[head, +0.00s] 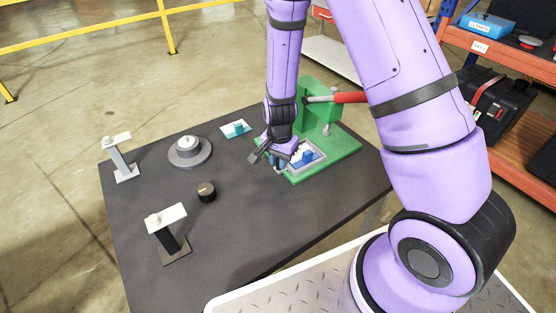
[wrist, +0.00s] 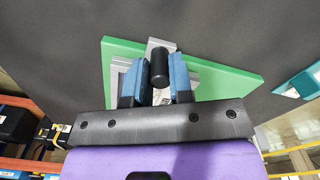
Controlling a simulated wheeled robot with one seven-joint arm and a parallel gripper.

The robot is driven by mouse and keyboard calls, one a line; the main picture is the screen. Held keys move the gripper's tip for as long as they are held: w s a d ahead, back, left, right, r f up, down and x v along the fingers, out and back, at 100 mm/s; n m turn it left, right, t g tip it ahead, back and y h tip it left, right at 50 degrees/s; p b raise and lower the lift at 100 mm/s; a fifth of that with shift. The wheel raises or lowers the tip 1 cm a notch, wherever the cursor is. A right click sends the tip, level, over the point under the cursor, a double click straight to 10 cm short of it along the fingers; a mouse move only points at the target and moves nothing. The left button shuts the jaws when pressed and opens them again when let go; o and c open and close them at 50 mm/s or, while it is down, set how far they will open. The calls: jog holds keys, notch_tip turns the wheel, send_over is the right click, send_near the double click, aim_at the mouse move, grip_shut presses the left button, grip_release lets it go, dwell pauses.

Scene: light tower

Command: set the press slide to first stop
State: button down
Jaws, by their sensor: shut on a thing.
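The green press (head: 321,112) stands on the dark table, with a green base plate that also shows in the wrist view (wrist: 215,82). A grey slide (head: 315,164) with a blue piece on it lies on this base. In the wrist view a black upright knob (wrist: 159,66) stands on a light grey strip of the slide. My gripper (head: 270,159) is at the front left end of the slide. In the wrist view its blue-padded fingers (wrist: 157,80) are on both sides of the knob, shut on it. Any stop marks are too small or hidden to tell.
The press has a red lever (head: 348,98). On the table are a teal block on a plate (head: 237,128), a round grey dial (head: 189,150), a black knob (head: 206,191) and two stands (head: 119,157) (head: 170,232). The table's front middle is clear.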

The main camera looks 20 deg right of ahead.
aim_at(300, 157)
jog(key=d, duration=0.2)
jog(key=w+d, duration=0.1)
jog(key=d, duration=0.5)
jog(key=shift+w, duration=0.3)
jog(key=c, duration=1)
grip_release()
notch_tip(300, 157, up, 11)
jog(key=shift+f, duration=0.1)
